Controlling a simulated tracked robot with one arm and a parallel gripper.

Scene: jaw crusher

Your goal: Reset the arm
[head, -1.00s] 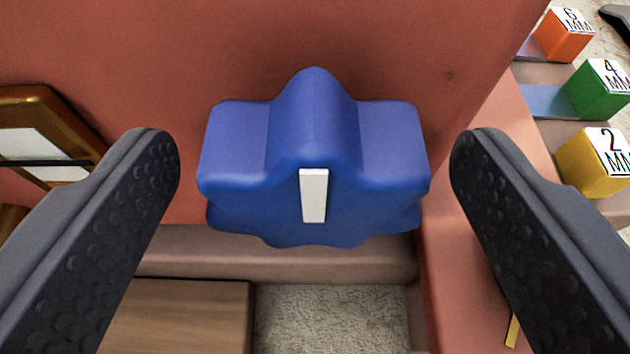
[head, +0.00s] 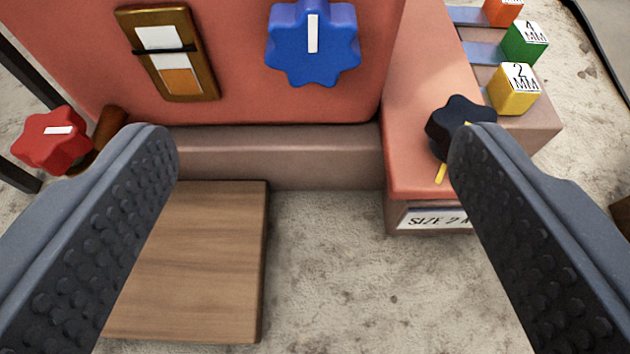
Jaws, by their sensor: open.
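My gripper (head: 312,145) is open and empty, with its two dark, dimpled fingers spread wide at the left and right of the view. A blue star-shaped knob (head: 312,60) with a white mark pointing up sits on the red crusher face (head: 235,75), ahead of the fingers and apart from them. A red knob (head: 45,142) with a white mark is at the far left, beyond the left finger. A black knob (head: 455,122) with a yellow pointer is partly hidden by the right finger.
A brass-framed gauge (head: 168,60) with white and orange areas is on the red face. Yellow (head: 513,92), green (head: 524,45) and orange (head: 502,10) blocks stand at upper right. A wooden board (head: 190,260) lies at lower left. Bare floor (head: 350,260) shows beside it.

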